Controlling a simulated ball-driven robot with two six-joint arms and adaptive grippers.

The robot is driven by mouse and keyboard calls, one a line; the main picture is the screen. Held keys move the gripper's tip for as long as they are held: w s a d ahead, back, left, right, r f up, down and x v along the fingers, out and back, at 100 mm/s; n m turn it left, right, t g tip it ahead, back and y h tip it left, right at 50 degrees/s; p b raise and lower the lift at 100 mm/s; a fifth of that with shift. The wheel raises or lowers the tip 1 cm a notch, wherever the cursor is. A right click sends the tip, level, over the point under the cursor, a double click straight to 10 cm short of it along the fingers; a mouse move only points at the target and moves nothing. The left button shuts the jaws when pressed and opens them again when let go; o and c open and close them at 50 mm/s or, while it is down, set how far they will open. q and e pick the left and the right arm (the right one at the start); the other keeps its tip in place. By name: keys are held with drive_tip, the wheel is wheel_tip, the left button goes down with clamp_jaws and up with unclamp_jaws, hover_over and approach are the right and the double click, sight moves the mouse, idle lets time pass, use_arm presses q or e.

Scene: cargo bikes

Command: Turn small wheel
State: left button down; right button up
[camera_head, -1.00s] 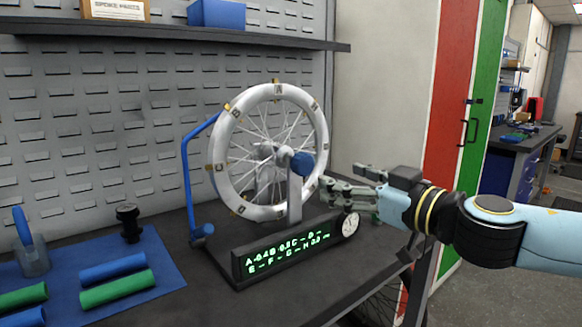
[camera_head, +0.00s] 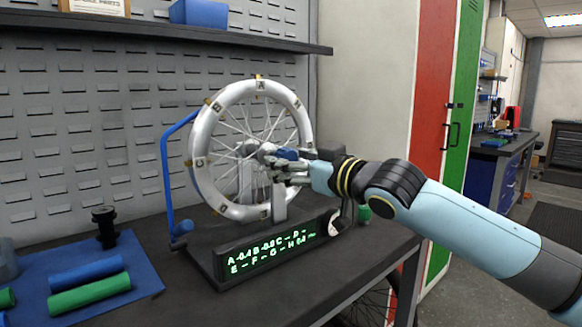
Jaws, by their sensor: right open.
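A small spoked wheel (camera_head: 207,187) with a silver rim and lettered tags stands upright in a truing stand on the dark bench. The stand's base has a display (camera_head: 271,249) with green letters and numbers. My right gripper (camera_head: 272,170) is open in front of the wheel's hub, by the blue knob (camera_head: 290,154) on the stand. Its fingers cover part of the hub and upright, and I cannot tell whether they touch. My left gripper is not in view.
A blue mat (camera_head: 140,270) at the left holds blue and green rolls (camera_head: 88,284) and a black tool (camera_head: 104,226). A shelf (camera_head: 170,36) with boxes runs above the bench. The bench's right edge lies under my right arm.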

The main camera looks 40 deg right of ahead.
drive_tip(key=shift+w, duration=0.15)
clamp_jaws()
idle(0.4)
